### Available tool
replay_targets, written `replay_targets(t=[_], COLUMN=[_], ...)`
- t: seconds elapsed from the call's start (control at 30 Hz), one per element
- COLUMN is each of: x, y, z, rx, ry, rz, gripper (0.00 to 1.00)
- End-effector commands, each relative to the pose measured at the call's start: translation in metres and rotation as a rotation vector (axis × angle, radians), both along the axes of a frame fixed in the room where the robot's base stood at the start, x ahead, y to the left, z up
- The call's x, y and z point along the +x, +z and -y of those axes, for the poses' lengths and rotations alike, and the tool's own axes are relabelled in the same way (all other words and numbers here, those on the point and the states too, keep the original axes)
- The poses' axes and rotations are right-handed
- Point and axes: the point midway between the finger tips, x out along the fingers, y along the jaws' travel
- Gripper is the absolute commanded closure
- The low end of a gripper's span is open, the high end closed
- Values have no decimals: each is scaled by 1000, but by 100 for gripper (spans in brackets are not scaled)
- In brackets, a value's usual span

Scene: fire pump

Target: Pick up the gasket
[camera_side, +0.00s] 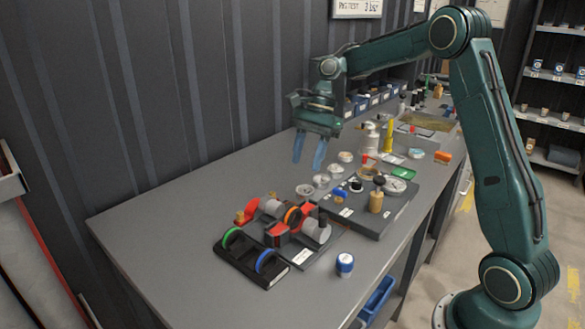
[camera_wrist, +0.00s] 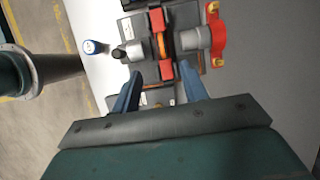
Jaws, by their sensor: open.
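I cannot tell for certain which piece is the gasket. An orange ring (camera_side: 293,218) stands between red blocks in the pump assembly; it also shows in the wrist view (camera_wrist: 161,45). A green ring (camera_side: 231,236) and a blue ring (camera_side: 265,261) stand upright in a black rack (camera_side: 240,263) at the table's near left. My gripper (camera_side: 308,164) is open and empty, with blue fingers pointing down, above the table and behind the pump parts. In the wrist view its fingertips (camera_wrist: 161,68) appear apart, just below the orange ring in the picture.
A red flange (camera_side: 251,208) and grey cylinders flank the orange ring. A small blue-and-white container (camera_side: 344,263) stands to the right. A dark tray (camera_side: 361,216) with a gauge and fittings lies beyond. Several bottles and small parts crowd the back. The table's left part is clear.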

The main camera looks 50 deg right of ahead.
Motion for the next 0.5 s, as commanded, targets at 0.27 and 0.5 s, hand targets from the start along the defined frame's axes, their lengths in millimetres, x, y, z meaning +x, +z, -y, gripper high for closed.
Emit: replay_targets(t=[0.27,0.5], x=[2,2], y=[-3,-15], z=[2,-4], rx=[4,7], ry=[-15,-16], rz=[-11,-12], gripper=[56,56])
